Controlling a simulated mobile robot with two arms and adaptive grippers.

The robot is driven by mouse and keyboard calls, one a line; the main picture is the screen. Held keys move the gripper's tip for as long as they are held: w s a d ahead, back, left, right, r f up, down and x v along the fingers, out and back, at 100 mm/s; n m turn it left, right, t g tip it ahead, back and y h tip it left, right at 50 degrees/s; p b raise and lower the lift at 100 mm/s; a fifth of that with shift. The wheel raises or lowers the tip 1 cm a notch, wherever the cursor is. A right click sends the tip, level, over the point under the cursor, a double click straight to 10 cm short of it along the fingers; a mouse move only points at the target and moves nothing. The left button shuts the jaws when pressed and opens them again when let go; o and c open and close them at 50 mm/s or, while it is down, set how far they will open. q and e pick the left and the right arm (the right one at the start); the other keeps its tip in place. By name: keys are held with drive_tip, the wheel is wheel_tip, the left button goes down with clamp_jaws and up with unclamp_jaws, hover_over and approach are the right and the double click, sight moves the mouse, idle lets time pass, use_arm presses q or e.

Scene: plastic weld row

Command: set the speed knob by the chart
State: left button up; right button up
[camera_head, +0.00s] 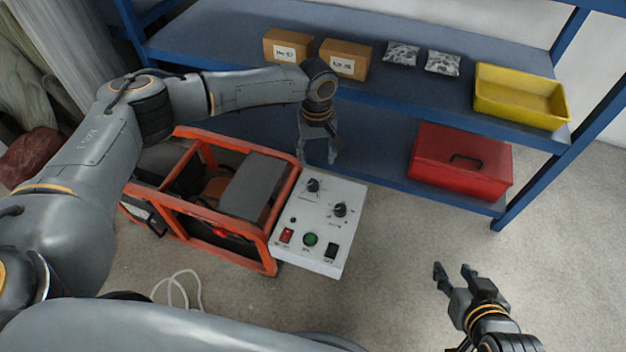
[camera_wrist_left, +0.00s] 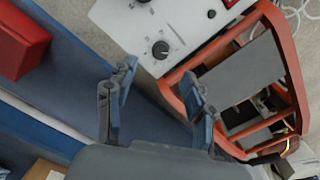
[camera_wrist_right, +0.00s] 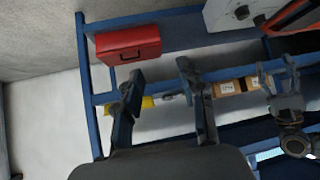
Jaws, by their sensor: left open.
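The white control panel (camera_head: 318,228) is on the end of an orange-framed machine. It has two black knobs, one at the upper left (camera_head: 313,185) and one at the right (camera_head: 340,209). Their labels are too small to read, so I cannot tell which is the speed knob. No chart is clearly visible. My left gripper (camera_head: 320,158) points down, open and empty, just behind the panel's back edge. In the left wrist view one knob (camera_wrist_left: 160,49) shows beyond the gap between its fingertips, not touched. My right gripper (camera_head: 453,271) is open and empty over the floor at right.
The panel also has a red switch (camera_head: 286,236), a green button (camera_head: 310,239) and a black switch (camera_head: 331,251). A blue shelf (camera_head: 380,98) behind holds boxes, bags, a yellow bin (camera_head: 520,104) and a red toolbox (camera_head: 460,165). Floor at right is clear.

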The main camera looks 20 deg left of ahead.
use_arm(q)
drive_tip(key=w+a, duration=0.1)
drive_tip(key=b, duration=0.3)
hover_over(313, 183)
drive_tip(key=shift+n, duration=0.4)
wheel_tip(313, 183, down, 7)
drive_tip(key=shift+s, duration=0.1)
use_arm(e)
drive_tip(key=w+a+r+t+y, duration=0.25)
drive_tip(key=w+r+t, duration=0.4)
drive_tip(key=r, duration=0.35)
use_arm(q)
wheel_tip(313, 183, down, 5)
drive_tip(key=shift+f+b, duration=0.15)
drive_tip(key=shift+b, duration=0.9)
drive_tip(key=shift+f, duration=0.2)
use_arm(e)
wheel_tip(313, 183, up, 11)
drive_tip(key=s+a+t+y, duration=0.1)
drive_tip(key=s+t+y, duration=0.1)
drive_tip(key=t, duration=0.5)
drive_tip(key=shift+a+n, duration=0.3)
drive_tip(key=shift+a, duration=0.05)
drive_tip(key=shift+f, duration=0.1)
